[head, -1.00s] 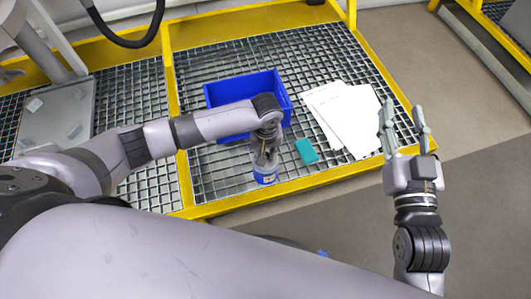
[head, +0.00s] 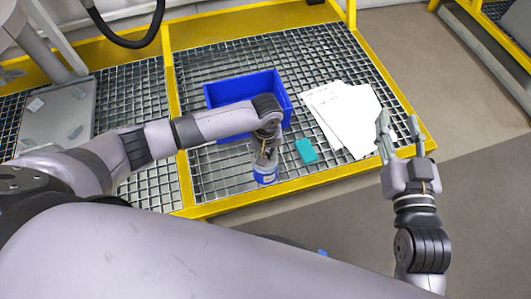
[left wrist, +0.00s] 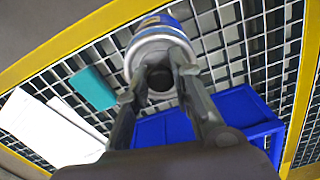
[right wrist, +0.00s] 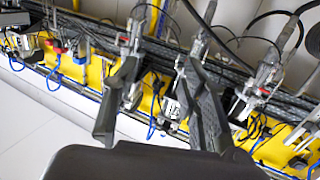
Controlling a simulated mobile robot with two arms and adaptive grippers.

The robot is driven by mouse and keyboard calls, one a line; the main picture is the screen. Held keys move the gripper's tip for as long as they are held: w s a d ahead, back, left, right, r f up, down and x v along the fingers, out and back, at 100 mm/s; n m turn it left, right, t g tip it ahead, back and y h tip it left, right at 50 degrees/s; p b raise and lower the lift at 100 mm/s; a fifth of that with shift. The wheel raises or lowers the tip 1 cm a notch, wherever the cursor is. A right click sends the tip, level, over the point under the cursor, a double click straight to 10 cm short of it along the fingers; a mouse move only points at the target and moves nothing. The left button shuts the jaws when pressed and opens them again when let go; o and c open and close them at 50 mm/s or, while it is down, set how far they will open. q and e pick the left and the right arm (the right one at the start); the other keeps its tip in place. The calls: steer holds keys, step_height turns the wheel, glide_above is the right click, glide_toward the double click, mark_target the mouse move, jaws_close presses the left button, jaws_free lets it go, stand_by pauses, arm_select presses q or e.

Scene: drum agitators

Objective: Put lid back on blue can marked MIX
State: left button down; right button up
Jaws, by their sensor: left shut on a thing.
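The blue can (head: 265,178) stands on the metal grating near the yellow front edge, with a pale label too small to read. My left gripper (head: 265,157) points down onto the can's top. In the left wrist view its fingers (left wrist: 158,78) close around a grey round piece with a dark centre, which looks like the lid, at the silver rim of the can (left wrist: 158,30). The fingers hide part of the rim, so I cannot tell whether the lid is fully seated. My right gripper (head: 398,116) is open and empty, off the platform's right side.
A blue open bin (head: 285,97) stands behind the can. A teal block (head: 306,151) and white paper sheets (head: 352,118) lie to its right. A grey tray (head: 57,117) with small pieces is at the left. Yellow rails (head: 300,187) edge the grating.

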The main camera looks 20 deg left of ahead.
steer(key=shift+f, duration=0.25)
steer(key=shift+s+d+f+g, duration=0.1)
steer(key=shift+f+g, duration=0.15)
steer(key=shift+g, duration=0.05)
steer(key=shift+d+f+g, duration=0.1)
steer(key=shift+f+g, duration=0.3)
steer(key=shift+f, duration=0.15)
steer(key=shift+s+f+p, duration=0.15)
steer(key=shift+f+p, duration=0.15)
steer(key=shift+s+d+f+g+h, duration=0.1)
steer(key=shift+f+g+h, duration=0.2)
steer(key=shift+f+g, duration=0.1)
stand_by(0.6)
steer(key=shift+s+d+f+g, duration=0.2)
steer(key=shift+f+g, duration=0.1)
steer(key=shift+f, duration=0.1)
steer(key=shift+s+d+f+g+p, duration=0.1)
steer(key=shift+s+f+g+p, duration=0.2)
steer(key=shift+f, duration=0.25)
steer(key=shift+f, duration=0.15)
